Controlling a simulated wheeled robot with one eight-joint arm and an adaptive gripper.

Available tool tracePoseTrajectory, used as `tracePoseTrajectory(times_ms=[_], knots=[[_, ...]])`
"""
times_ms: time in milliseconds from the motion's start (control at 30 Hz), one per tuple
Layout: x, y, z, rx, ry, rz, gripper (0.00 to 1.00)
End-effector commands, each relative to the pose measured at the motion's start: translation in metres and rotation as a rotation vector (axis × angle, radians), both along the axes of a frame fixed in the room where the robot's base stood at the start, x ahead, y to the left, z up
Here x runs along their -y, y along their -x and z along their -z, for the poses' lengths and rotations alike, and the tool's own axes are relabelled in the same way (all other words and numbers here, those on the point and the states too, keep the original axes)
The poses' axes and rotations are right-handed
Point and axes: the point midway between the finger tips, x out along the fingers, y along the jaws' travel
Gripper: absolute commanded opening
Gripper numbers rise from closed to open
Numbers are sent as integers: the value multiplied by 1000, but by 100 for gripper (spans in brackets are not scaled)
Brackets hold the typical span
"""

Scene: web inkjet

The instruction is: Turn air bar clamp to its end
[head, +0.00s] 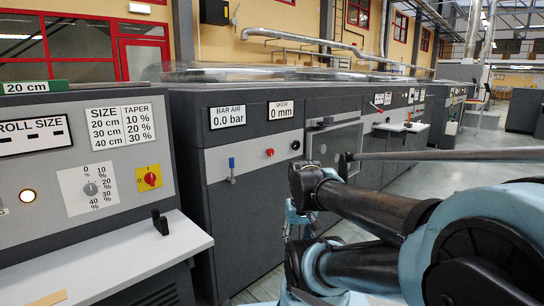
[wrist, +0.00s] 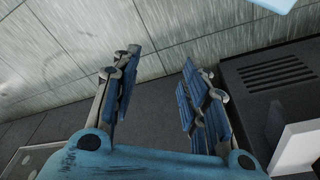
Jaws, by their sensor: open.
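A small blue lever (head: 232,169) points upright on the grey front panel of the machine, below the BAR AIR display (head: 228,117), which reads 0.0 bar. It is probably the air bar clamp, but no label names it so. My gripper (wrist: 160,60) is open in the wrist view, with its two blue-padded fingers apart and nothing between them. The wrist view shows tiled floor beyond the fingers, not the lever. In the head view my arm reaches in from the right, and the fingers cannot be made out clearly. The lever is apart from my arm.
A red knob (head: 270,152) and a SKEW display (head: 283,110) sit right of the lever. The left console has a rotary dial (head: 90,188), a red-and-yellow switch (head: 150,178) and a pale ledge (head: 110,262) with a black lever (head: 160,222). A dark slatted panel (wrist: 275,72) stands right of my fingers.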

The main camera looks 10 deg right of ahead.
Motion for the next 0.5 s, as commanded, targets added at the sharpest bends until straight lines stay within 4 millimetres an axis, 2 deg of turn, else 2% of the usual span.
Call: tracePoseTrajectory(times_ms=[67,167,267,500], knots=[[-2,6,-4,10,-10,-4,55],[-8,-4,-8,15,-41,-21,55],[-16,-21,-15,31,-94,-53,55],[-41,-77,-37,105,-254,-144,55]])
